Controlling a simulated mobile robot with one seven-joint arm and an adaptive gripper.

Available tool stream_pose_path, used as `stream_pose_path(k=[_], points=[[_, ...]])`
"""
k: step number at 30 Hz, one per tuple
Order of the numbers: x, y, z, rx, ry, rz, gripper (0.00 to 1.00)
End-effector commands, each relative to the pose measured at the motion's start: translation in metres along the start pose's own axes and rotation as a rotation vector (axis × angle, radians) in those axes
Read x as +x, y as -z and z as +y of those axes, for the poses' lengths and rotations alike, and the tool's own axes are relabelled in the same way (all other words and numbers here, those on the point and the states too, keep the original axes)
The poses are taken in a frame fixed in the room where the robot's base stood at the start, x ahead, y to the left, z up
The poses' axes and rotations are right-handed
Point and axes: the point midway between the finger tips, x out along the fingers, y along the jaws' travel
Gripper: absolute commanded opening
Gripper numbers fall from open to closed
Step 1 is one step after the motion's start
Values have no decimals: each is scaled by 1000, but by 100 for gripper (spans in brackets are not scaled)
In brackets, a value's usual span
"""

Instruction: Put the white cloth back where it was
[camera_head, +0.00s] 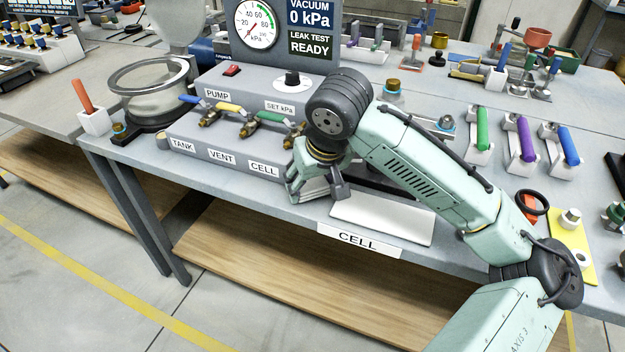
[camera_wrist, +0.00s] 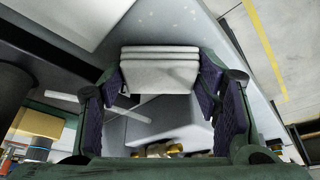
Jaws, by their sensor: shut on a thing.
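The white cloth (camera_wrist: 160,68) is a folded, layered bundle between the fingers of my gripper (camera_wrist: 161,84) in the wrist view. In the head view, my gripper (camera_head: 317,192) is at the front of the bench, in front of the valve panel's CELL label. It is shut on the cloth (camera_head: 314,188), which shows pale between the fingers and is partly hidden by them. I cannot tell whether the cloth touches the bench. A flat white pad (camera_head: 385,219) lies just right of my gripper, behind the front CELL sign (camera_head: 358,239).
The valve panel (camera_head: 225,150), with several coloured handles, stands close behind and left of my gripper. A round glass vessel (camera_head: 150,92) stands further left. Green, purple and blue handled tools (camera_head: 521,140) and a yellow plate (camera_head: 573,245) are at right. The bench's front edge is near.

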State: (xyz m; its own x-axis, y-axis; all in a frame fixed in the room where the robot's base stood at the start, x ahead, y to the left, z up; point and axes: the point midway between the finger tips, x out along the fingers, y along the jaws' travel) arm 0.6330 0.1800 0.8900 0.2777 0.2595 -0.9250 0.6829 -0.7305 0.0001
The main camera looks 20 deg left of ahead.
Motion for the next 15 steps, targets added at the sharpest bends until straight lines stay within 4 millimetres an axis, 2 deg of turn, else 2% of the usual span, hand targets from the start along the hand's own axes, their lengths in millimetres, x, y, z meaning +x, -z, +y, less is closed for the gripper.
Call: stream_pose_path(k=[13, 14, 15], points=[[9, -4, 0, 0, 1, 1, 35], [7, -3, 0, 0, 0, 1, 60], [7, -3, 0, 0, 0, 1, 62]])
